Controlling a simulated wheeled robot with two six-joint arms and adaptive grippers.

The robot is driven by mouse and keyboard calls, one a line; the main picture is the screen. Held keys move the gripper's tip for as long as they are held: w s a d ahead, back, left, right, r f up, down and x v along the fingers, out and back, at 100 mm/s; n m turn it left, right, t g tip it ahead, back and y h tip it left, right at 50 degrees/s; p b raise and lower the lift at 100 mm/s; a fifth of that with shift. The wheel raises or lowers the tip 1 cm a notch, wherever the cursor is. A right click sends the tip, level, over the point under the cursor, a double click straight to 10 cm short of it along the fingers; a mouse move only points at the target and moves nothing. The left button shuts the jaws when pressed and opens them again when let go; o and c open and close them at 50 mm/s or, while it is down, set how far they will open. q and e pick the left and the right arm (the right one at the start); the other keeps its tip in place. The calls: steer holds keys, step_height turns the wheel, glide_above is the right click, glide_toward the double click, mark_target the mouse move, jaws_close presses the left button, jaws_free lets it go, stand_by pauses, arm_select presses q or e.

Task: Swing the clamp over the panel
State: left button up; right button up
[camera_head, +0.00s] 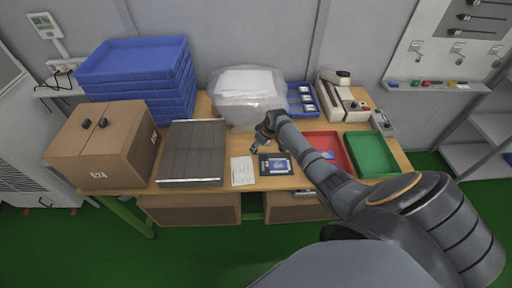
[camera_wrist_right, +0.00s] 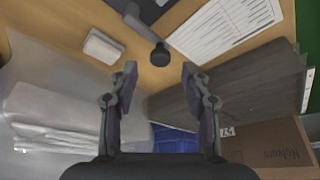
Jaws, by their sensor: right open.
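A dark fixture (camera_head: 264,170) lies near the table's front edge, with a blue and white panel (camera_head: 278,166) on it. In the right wrist view, a dark arm with a round black knob (camera_wrist_right: 160,54), seemingly the clamp, reaches out from a dark base at the top. My right gripper (camera_wrist_right: 159,80) is open and empty, and the knob shows just beyond the gap between its fingers. In the head view my right gripper (camera_head: 257,145) hangs above the fixture's back and hides the clamp there. My left gripper is not in view.
A cardboard box (camera_head: 105,155) stands farther left. A clear plastic bin (camera_head: 248,110) is behind. Red (camera_head: 338,140) and green (camera_head: 372,155) trays are at right.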

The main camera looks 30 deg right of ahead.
steer(key=shift+x, duration=1.55)
jaws_close()
